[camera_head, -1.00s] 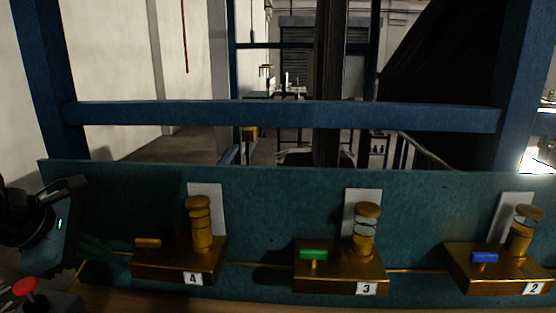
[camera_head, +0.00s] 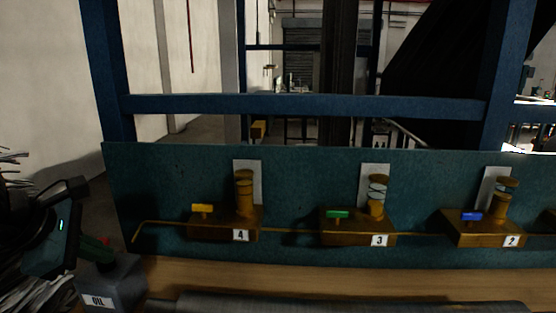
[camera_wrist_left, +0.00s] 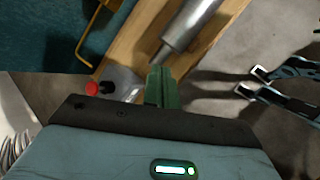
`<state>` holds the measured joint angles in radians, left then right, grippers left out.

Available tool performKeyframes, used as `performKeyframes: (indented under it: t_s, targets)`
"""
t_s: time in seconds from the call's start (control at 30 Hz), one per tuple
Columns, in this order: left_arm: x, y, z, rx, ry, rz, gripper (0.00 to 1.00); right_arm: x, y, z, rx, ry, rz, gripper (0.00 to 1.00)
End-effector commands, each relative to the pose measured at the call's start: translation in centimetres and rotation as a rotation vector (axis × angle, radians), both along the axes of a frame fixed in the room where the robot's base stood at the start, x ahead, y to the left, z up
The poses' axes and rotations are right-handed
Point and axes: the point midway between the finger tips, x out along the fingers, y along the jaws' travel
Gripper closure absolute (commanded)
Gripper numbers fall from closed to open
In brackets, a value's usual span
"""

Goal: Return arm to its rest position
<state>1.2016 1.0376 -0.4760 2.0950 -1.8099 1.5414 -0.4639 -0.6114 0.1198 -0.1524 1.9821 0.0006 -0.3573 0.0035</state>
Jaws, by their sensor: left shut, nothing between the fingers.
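My left gripper (camera_head: 92,246) is at the left edge of the head view, with its green fingers beside the grey box labelled OIL (camera_head: 110,284). In the left wrist view its fingers (camera_wrist_left: 162,86) are together with nothing between them. They point toward the wooden bench edge and a grey metal roll (camera_wrist_left: 188,28). The fingers seem apart from the roll and the box; the exact gap is hard to tell.
A teal panel (camera_head: 300,165) behind the bench (camera_head: 330,280) carries brass blocks numbered 4 (camera_head: 225,229), 3 (camera_head: 350,229) and 2 (camera_head: 480,232), with coloured handles. A bent yellow rod (camera_head: 150,223) sticks out left.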

Motion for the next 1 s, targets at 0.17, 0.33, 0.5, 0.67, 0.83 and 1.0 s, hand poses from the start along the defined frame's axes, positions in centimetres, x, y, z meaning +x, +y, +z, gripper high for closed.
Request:
performKeyframes:
  t_s: [0.17, 0.33, 0.5, 0.67, 0.83, 1.0]
  targets:
    - [-1.2, -5.2, -3.6, -0.226, 0.117, -0.087, 1.00, 0.0, 0.0, 0.1, 0.000, -0.001, 0.000, 0.64]
    - [-2.9, -10.0, -5.9, -0.493, 0.246, -0.136, 1.00, 0.5, -0.1, 0.4, -0.001, -0.012, -0.001, 0.64]
    - [-5.3, -15.0, -7.4, -0.881, 0.445, -0.127, 1.00, 0.9, -0.1, 0.7, -0.001, -0.022, -0.001, 0.64]
    - [-6.6, -17.7, -8.1, -1.304, 0.663, -0.012, 1.00, 0.8, 0.0, 0.9, 0.000, -0.022, -0.003, 0.64]
    - [-6.5, -17.7, -9.8, -1.740, 0.892, 0.229, 1.00, 0.9, 0.0, 1.2, 0.002, -0.026, -0.004, 0.64]
    - [-6.0, -15.5, -14.4, -2.139, 1.095, 0.601, 1.00, 1.1, 0.1, 1.4, 0.002, -0.030, -0.005, 0.64]
